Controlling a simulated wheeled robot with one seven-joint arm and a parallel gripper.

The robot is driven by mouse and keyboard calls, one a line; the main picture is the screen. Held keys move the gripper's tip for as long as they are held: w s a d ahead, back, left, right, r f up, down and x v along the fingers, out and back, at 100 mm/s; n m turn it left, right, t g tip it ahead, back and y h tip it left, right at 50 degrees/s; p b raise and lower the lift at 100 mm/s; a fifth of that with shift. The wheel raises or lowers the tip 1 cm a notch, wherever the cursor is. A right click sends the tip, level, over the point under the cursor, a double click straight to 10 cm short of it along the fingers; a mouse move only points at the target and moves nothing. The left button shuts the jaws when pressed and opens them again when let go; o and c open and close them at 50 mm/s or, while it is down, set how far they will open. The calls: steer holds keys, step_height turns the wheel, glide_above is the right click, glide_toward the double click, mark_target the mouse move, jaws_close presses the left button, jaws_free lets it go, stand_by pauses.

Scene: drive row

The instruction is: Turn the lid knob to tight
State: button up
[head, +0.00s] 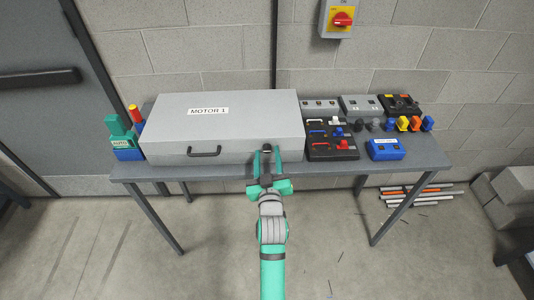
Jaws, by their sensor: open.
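A large grey box labelled MOTOR 1 (222,108) stands on the table with its lid closed. A dark handle (204,151) is on its front face. A small dark thing (267,147), which looks like the lid knob, shows at the right end of the front, largely hidden by my gripper. My green gripper (267,151) is open, with one finger on each side of that spot. I cannot tell whether the fingers touch the knob, nor which way the knob is turned.
The table (330,168) bears a black panel with coloured handles (333,142) close right of my gripper. A blue box (386,148) and several coloured knobs stand further right. A green device (121,138) stands at the left end. Rods (420,191) and blocks lie on the floor at right.

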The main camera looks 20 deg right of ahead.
steer(key=shift+w+d, duration=0.15)
steer(key=shift+w, duration=0.5)
steer(key=shift+s+d, duration=0.1)
steer(key=shift+d, duration=0.2)
steer(key=shift+a, duration=0.3)
steer(key=shift+c, duration=0.5)
steer(key=shift+a, duration=0.1)
jaws_close()
